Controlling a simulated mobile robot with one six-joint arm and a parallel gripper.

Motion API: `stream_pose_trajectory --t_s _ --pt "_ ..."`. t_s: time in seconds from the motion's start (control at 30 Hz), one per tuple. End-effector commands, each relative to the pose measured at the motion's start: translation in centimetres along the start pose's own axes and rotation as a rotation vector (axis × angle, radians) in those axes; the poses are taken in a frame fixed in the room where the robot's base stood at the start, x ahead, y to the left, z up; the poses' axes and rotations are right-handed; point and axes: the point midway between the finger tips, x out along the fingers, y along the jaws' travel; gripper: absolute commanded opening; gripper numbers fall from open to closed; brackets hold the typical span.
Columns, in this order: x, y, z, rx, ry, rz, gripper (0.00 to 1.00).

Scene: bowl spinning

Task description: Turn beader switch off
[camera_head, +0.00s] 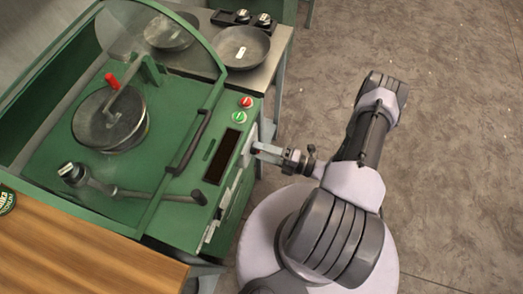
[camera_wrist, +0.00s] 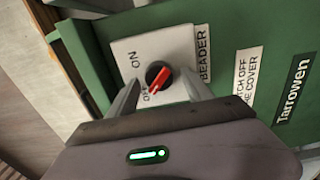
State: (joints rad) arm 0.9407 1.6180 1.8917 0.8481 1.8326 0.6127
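The beader switch (camera_wrist: 159,77) is a red handle on a round black base, on a white plate (camera_wrist: 138,53) marked ON, OFF and BEADER. In the wrist view its red handle slants toward the lower left, its lower end near the partly hidden OFF mark. My gripper (camera_wrist: 163,84) is open, one finger on each side of the switch, with gaps visible between the fingers and the handle. In the head view my gripper (camera_head: 258,149) is at the front panel of the green machine (camera_head: 180,215), and the switch is hidden there.
A red button (camera_head: 246,102) and a green button (camera_head: 239,117) sit above the dark display (camera_head: 222,157). A black handle (camera_head: 190,145) belongs to the clear cover. A wooden table (camera_head: 80,255) stands at lower left. Open floor (camera_head: 450,140) lies to the right.

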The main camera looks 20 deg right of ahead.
Motion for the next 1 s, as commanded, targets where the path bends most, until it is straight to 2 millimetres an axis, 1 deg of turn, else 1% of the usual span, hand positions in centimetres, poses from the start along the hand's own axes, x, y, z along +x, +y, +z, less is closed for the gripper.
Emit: stream_pose_trajectory --t_s 0.4,0.47,0.53,0.57,0.67,0.8,0.9,1.0 --pt "0.0 0.0 0.0 0.001 0.000 0.000 0.59" --pt "-0.3 0.1 0.1 0.001 -0.002 0.000 0.59" --pt "-1.1 0.1 0.1 0.001 -0.004 0.000 0.59" --pt "-1.6 0.1 0.1 0.001 -0.005 0.001 0.59" --pt "-4.4 0.2 0.2 -0.001 -0.009 0.000 0.59" --pt "-9.2 0.2 0.1 -0.001 -0.009 -0.001 0.59" --pt "-12.4 0.1 0.1 -0.002 -0.007 -0.002 0.59" --pt "-14.8 0.1 0.0 -0.001 -0.004 -0.002 0.59"
